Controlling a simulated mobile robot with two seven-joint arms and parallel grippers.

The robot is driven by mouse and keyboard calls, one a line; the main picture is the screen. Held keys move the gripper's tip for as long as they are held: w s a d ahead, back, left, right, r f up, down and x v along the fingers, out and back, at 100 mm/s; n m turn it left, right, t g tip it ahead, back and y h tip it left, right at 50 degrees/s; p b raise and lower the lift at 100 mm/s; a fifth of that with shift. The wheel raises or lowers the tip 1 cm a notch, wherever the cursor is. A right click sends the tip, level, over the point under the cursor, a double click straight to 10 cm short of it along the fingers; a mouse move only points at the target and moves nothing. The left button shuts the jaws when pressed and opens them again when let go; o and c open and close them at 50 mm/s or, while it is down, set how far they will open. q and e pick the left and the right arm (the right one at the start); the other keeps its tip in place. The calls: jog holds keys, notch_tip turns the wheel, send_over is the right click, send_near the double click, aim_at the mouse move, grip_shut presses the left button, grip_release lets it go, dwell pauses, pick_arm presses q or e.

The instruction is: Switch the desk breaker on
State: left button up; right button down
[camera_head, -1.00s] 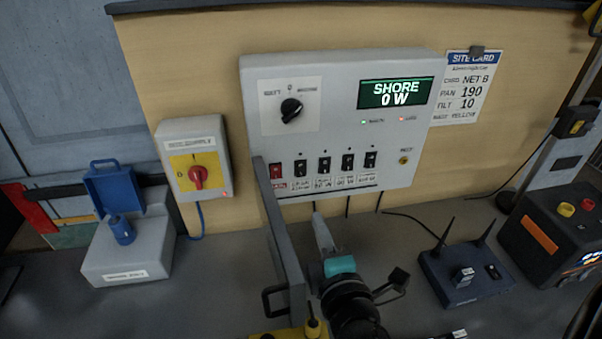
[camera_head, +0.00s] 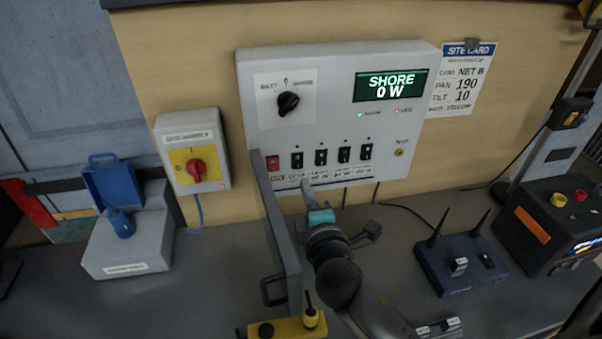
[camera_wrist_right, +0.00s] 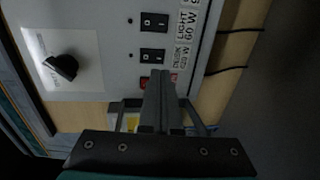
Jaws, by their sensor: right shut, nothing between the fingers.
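The power panel (camera_head: 250,95) is on the wooden wall, its display reading SHORE 0 W. The desk breaker (camera_head: 297,160) is the black rocker just right of a red rocker (camera_head: 273,163); it also shows in the right wrist view (camera_wrist_right: 152,55), beside a label that seems to read DESK. I cannot tell its rocker position. My right gripper (camera_head: 305,184) is shut and empty, just below the desk breaker near its label. In the right wrist view its fingers (camera_wrist_right: 159,74) partly cover the red rocker (camera_wrist_right: 145,83); contact with the panel cannot be told. My left gripper is out of view.
Several more black breakers (camera_head: 344,154) sit to the right in the row. A grey upright plate (camera_head: 276,225) stands left of my right gripper. A rotary knob (camera_head: 288,103), a red-yellow switch box (camera_head: 196,170) and a router (camera_head: 460,262) are around.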

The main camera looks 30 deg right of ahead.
aim_at(299, 167)
jog(key=shift+x, duration=2.95)
jog(key=shift+w+f+t+b, duration=0.15)
jog(key=shift+f+t+b, duration=0.15)
jog(key=shift+b, duration=1.2)
jog(key=shift+r, duration=0.25)
jog(key=shift+d, duration=0.1)
